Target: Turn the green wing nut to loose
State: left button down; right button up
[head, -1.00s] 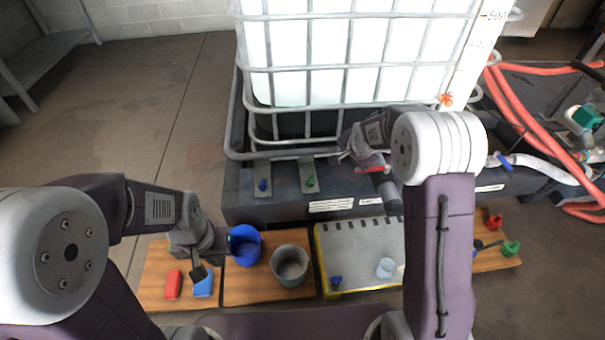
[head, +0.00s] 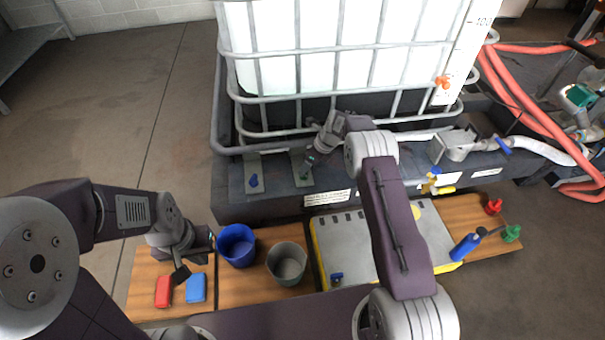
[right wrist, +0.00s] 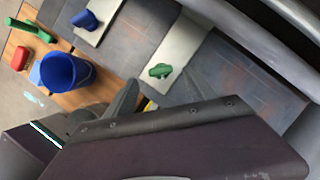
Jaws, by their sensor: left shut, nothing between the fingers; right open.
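The green wing nut (head: 304,176) sits on a light metal plate on the dark front of the tank's base. It shows clearly in the right wrist view (right wrist: 160,71). My right gripper (head: 307,165) is at this plate in the head view, close to the nut. In the right wrist view its open fingers (right wrist: 157,84) stand either side of the nut's line, with the nut a little beyond the tips; I see no contact. My left gripper (head: 182,274) is shut and empty, low over the wooden board by the red and blue blocks.
A blue wing nut (head: 254,181) sits on the neighbouring plate to the left. The tank's cage bars (head: 300,97) rise behind.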

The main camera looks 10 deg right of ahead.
jog(key=b+x, duration=0.3)
jog(key=x, duration=0.3)
jog(key=shift+f+b, duration=0.25)
jog(key=shift+b, duration=0.1)
pick_arm(q)
notch_tip(320, 180, down, 5)
jog(key=shift+f, duration=0.1)
